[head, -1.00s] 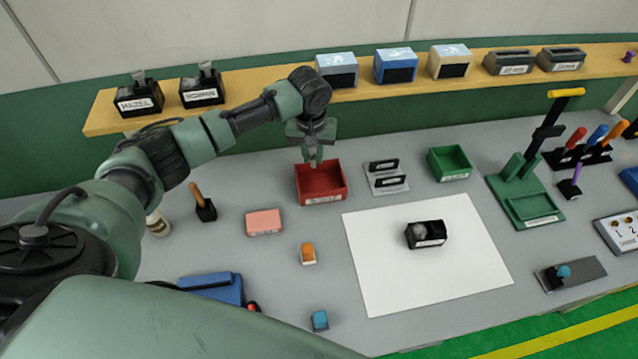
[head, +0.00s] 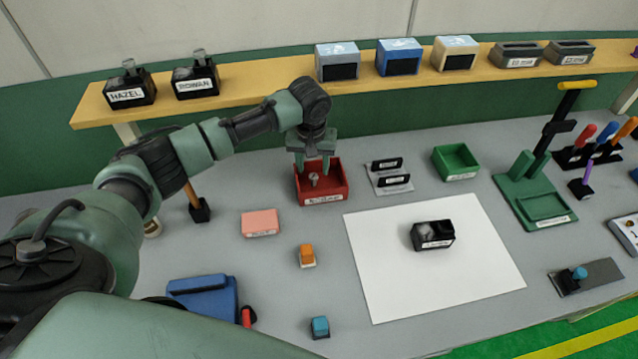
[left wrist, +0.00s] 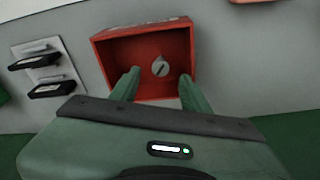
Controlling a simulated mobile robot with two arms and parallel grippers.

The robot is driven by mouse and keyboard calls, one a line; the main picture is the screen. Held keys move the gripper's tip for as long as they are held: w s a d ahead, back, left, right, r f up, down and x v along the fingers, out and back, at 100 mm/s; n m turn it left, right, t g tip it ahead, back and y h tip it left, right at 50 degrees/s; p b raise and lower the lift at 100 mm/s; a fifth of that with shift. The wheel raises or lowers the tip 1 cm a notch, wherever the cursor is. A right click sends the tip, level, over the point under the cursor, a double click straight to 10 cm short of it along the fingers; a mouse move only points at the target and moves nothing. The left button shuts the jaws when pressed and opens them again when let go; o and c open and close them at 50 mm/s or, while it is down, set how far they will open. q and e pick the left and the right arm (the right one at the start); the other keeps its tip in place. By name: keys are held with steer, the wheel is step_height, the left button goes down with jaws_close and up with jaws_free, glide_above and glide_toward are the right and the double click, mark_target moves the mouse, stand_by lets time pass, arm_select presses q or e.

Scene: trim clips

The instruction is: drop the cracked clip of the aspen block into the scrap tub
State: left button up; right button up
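The red tub (head: 335,194) stands on the grey bench below my left gripper (head: 313,166). A small pale grey clip (head: 314,181) is inside the tub; it also shows in the left wrist view (left wrist: 160,66), on the tub floor. I cannot make out a crack in it. The left gripper's fingers are spread, one on each side above the clip, and hold nothing. A black block (head: 433,236) with a white label lies on the white sheet (head: 390,285); its label is too small to read. My right gripper is out of view.
A black-and-silver clip rack (head: 388,178) and a green tub (head: 455,161) stand right of the red tub. A pink block (head: 261,223) lies at its left. Blocks labelled HAZEL (head: 130,88) and ROWAN (head: 195,80) sit on the shelf (head: 260,90).

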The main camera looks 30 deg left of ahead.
arm_select(q)
step_height(320, 180, up, 8)
steer(key=s+b, duration=0.1)
steer(key=shift+d+b, duration=0.15)
steer(key=shift+b, duration=0.25)
steer(key=shift+f, duration=0.15)
stand_by(0.3)
